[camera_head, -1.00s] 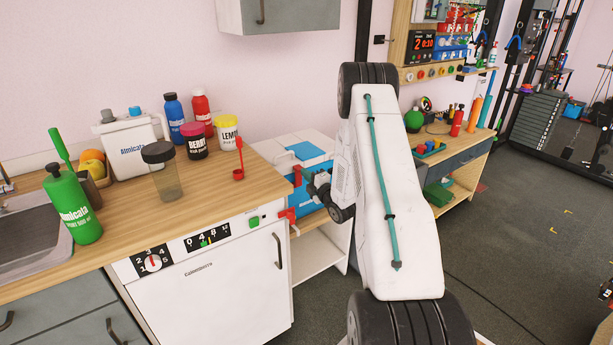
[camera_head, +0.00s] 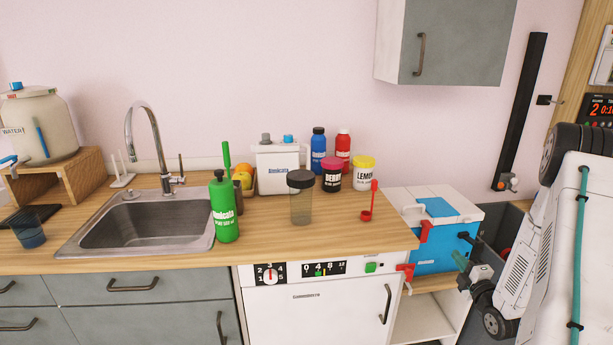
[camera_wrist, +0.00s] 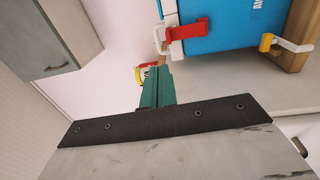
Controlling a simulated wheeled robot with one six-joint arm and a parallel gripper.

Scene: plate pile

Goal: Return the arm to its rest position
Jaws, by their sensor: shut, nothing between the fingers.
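My arm's white link (camera_head: 570,240) rises along the right edge of the head view, bent, with its upper part cut off. My gripper (camera_head: 461,261) is at the lower right, in front of or beside the blue cooler box with a white lid (camera_head: 432,262). Its green fingers are together and hold nothing. In the wrist view the shut green fingers (camera_wrist: 154,88) point up, and the blue cooler (camera_wrist: 235,32) with its red latch (camera_wrist: 187,32) is beyond them. Whether the fingers touch the cooler cannot be told.
A wooden counter (camera_head: 275,240) carries a green bottle (camera_head: 223,208), a grey cup (camera_head: 300,200), tubs and a red scoop (camera_head: 367,205). A sink (camera_head: 150,220) is at left. A grey wall cabinet (camera_head: 455,42) hangs above. A white dishwasher (camera_head: 320,312) is below.

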